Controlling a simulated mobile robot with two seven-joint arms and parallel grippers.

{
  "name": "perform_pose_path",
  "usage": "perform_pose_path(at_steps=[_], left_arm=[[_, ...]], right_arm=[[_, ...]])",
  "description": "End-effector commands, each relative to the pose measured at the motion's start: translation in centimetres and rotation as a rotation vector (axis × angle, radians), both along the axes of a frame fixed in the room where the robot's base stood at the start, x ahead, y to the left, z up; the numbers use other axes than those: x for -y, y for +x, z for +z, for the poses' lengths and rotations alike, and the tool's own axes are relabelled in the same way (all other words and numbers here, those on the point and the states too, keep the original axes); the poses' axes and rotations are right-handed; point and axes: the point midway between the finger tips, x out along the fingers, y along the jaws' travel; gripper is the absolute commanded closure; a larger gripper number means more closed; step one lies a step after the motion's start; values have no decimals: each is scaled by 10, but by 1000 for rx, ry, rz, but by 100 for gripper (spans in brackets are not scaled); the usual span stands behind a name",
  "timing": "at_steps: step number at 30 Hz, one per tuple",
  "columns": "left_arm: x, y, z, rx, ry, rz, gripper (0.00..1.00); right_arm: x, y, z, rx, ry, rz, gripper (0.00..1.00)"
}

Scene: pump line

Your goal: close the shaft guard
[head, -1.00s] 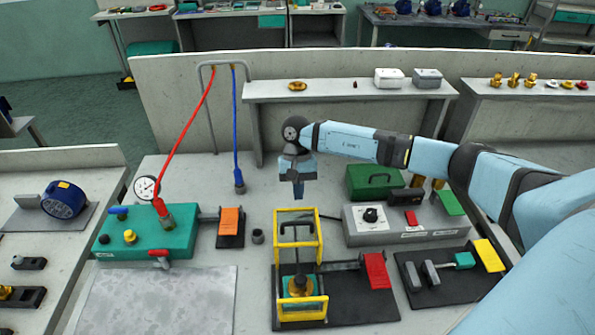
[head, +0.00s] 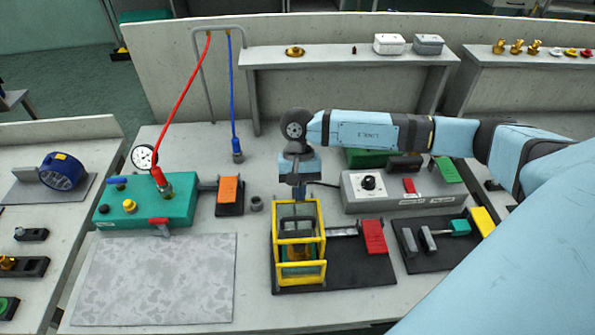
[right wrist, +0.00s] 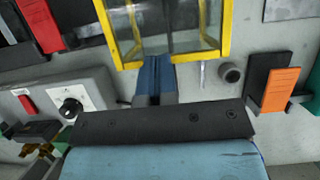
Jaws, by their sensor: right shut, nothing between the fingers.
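The shaft guard (head: 323,218) is a yellow frame with clear panels on a black base plate (head: 352,270). It stands like a box around the pump shaft parts, whose brass piece shows dimly inside. Its hinged part is down or nearly down; I cannot tell whether it is fully seated. My right gripper (head: 299,192) is shut and empty, pointing down at the guard's far edge. In the right wrist view the blue fingertips (right wrist: 156,68) are at the yellow frame (right wrist: 226,30), touching it or very close. My left gripper is not in view.
A red-flagged lever (head: 373,236) is right of the guard. A grey control box (head: 400,192) with a black knob stands behind it. A bare grey mat (head: 155,280) lies front left.

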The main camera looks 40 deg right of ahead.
Motion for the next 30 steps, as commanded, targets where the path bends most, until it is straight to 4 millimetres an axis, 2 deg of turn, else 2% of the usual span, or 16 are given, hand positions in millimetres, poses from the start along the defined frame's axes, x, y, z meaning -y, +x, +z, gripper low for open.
perform_pose_path(at_steps=[1,3,9,22,26,30], left_arm=[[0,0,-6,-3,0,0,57],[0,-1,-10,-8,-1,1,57],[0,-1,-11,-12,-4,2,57],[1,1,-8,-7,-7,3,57],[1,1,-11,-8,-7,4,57],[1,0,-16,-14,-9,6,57]], right_arm=[[-7,-13,-4,-2,0,4,100],[-14,-25,-4,-2,0,4,100],[-23,-40,-2,-3,0,-1,100],[-22,-38,2,-1,-1,-3,100],[-19,-32,18,3,-1,-1,100],[-13,-22,46,5,-1,-3,100]])
